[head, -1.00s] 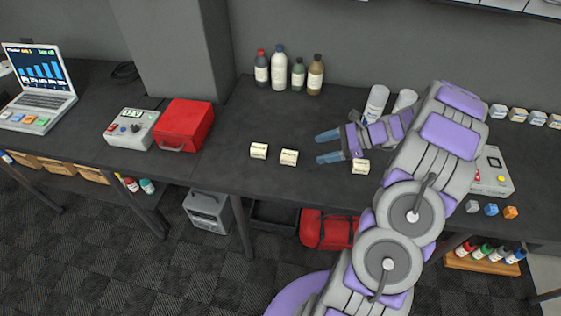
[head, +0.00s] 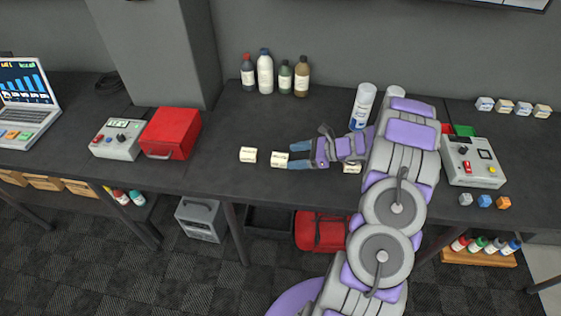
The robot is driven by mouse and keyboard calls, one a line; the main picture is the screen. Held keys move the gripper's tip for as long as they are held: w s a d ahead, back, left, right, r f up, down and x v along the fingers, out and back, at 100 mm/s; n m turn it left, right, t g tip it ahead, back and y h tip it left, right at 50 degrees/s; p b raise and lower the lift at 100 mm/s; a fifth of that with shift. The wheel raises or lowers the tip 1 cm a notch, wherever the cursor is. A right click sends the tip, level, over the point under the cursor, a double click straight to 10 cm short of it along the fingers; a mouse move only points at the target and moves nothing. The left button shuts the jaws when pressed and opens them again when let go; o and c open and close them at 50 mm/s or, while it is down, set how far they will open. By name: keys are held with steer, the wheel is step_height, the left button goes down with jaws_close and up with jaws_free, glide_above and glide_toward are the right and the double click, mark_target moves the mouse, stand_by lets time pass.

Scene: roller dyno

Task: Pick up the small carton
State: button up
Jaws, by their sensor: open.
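Three small cream cartons with dark print are on the dark bench. The left carton (head: 248,154) stands clear. The middle carton (head: 280,160) is just left of my gripper's fingertips. Nothing shows between the fingers.
Several bottles (head: 272,74) stand at the back, and a white can (head: 363,106) stands behind my arm. A red box (head: 170,134) and a grey meter (head: 117,139) are at left. A control box (head: 472,163) is at right. The bench around the left carton is clear.

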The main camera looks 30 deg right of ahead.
mark_target(282, 157)
steer(key=shift+x, duration=0.95)
steer(key=shift+b+x, duration=0.7)
steer(key=shift+x, duration=1.6)
steer(key=shift+w+d, duration=0.15)
steer(key=c, duration=1.1)
